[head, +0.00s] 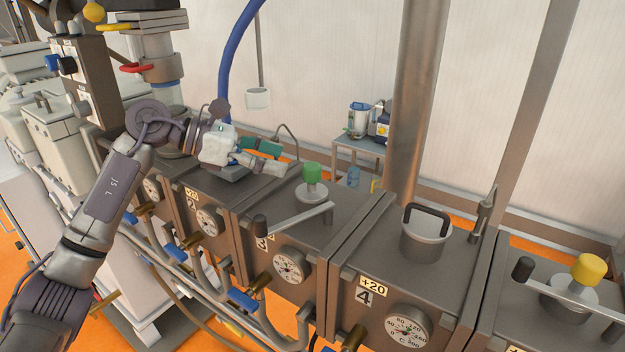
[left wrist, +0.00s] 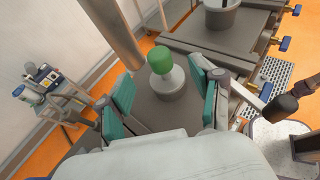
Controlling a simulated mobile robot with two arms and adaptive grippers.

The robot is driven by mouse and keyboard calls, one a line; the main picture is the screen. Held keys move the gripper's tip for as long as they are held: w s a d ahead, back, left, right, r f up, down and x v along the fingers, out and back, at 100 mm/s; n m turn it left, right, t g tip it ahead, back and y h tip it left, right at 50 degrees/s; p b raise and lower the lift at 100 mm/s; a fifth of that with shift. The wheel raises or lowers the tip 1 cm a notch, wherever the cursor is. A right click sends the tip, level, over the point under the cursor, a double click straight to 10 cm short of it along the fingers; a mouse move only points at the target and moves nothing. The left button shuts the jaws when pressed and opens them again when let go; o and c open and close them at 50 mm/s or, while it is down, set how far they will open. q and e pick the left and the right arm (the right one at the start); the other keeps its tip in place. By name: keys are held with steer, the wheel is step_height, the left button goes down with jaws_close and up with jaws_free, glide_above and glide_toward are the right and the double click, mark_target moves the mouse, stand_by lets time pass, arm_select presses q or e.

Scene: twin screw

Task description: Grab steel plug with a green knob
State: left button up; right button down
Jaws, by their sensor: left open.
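The steel plug (head: 312,191) with a green knob (head: 312,171) stands upright in the top of the third metal block. In the left wrist view the green knob (left wrist: 161,60) sits on the round steel plug (left wrist: 169,84), between and beyond the fingertips. My left gripper (head: 268,158) has green finger pads and is open, to the left of the knob and apart from it. The same gripper shows in the left wrist view (left wrist: 164,105) with its pads spread and nothing between them. My right gripper is not in view.
A lever with a black knob (head: 261,224) lies beside the plug. A plug with a black handle (head: 427,232) stands on block 4, and a yellow-knobbed plug (head: 589,269) at the right. A blue hose (head: 235,55) and a thick steel column (head: 418,95) rise behind.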

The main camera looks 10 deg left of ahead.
mark_target(311, 165)
arm_select(q)
steer(key=shift+x, duration=1.2)
steer(key=shift+d+p, duration=0.3)
steer(key=shift+p, duration=0.05)
steer(key=shift+w+d+p, duration=0.15)
steer(key=shift+d+p, duration=0.05)
steer(key=shift+p, duration=0.15)
steer(key=p+x, duration=0.2)
steer(key=x, duration=0.1)
steer(key=shift+w+d+f, duration=0.15)
steer(key=shift+w+d, duration=0.05)
steer(key=shift+w, duration=0.05)
steer(key=shift+w+d+f, duration=0.2)
steer(key=shift+d+f, duration=0.05)
steer(key=shift+d, duration=0.15)
steer(key=shift+a, duration=0.1)
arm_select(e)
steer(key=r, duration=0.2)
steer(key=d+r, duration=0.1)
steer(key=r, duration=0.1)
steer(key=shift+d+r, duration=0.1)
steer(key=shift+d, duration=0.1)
arm_select(q)
steer(key=shift+c, duration=1.4)
jaws_close()
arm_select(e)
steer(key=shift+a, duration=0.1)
